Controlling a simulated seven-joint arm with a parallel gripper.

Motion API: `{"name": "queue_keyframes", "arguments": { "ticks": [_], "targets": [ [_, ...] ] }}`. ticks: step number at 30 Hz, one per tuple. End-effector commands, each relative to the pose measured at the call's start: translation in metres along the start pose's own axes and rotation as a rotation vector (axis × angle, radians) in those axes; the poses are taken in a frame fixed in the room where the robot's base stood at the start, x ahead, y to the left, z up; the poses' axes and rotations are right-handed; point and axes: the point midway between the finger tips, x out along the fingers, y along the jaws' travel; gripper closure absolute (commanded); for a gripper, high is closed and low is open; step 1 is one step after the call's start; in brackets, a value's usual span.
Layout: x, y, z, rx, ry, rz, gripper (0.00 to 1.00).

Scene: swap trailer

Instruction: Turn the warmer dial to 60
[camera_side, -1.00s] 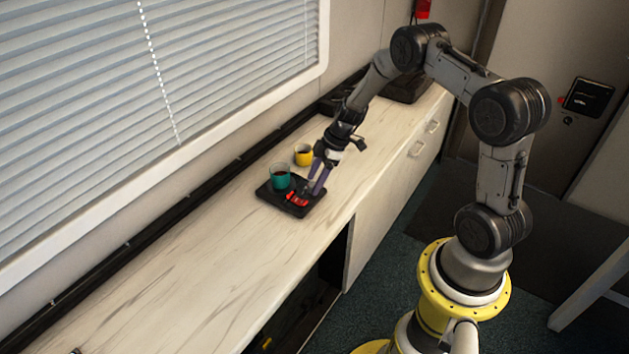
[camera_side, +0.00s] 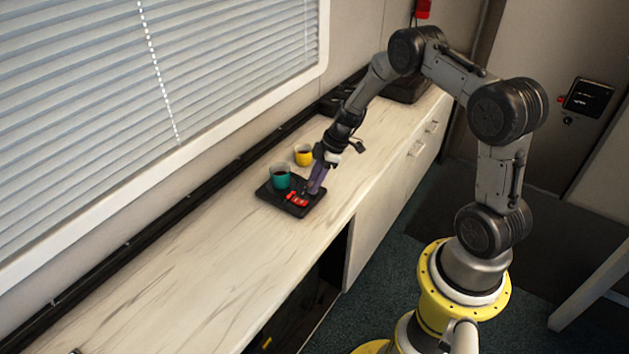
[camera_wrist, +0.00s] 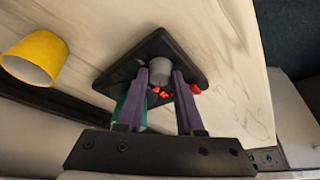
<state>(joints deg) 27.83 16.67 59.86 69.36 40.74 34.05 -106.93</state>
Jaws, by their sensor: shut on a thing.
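The warmer (camera_side: 274,199) is a flat black plate on the counter. The teal mug (camera_side: 280,179) stands on it. The warmer's red lit display (camera_side: 297,200) shows at its front, but I cannot read its number. In the wrist view the grey round dial (camera_wrist: 160,69) stands up from the warmer (camera_wrist: 153,46), between my two purple fingers. My gripper (camera_side: 309,191) is shut on the dial, pointing down at the warmer. The red display (camera_wrist: 160,92) shows partly between the fingers. The left finger hides most of the teal mug (camera_wrist: 130,105) there.
A yellow mug (camera_side: 303,156) stands on the counter behind the warmer, near my gripper; it also shows in the wrist view (camera_wrist: 40,55).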

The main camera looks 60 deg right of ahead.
Motion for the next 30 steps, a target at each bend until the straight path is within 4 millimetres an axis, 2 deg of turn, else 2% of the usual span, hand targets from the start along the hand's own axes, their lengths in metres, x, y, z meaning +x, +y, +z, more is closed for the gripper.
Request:
{"name": "queue_keyframes", "arguments": {
  "ticks": [11,30],
  "targets": [
    [-0.0005,-0.0011,-0.0001,0.121,0.0,0.05,1.0],
    [0.0004,-0.0045,-0.0021,0.657,0.0,0.274,1.0]
  ]
}}
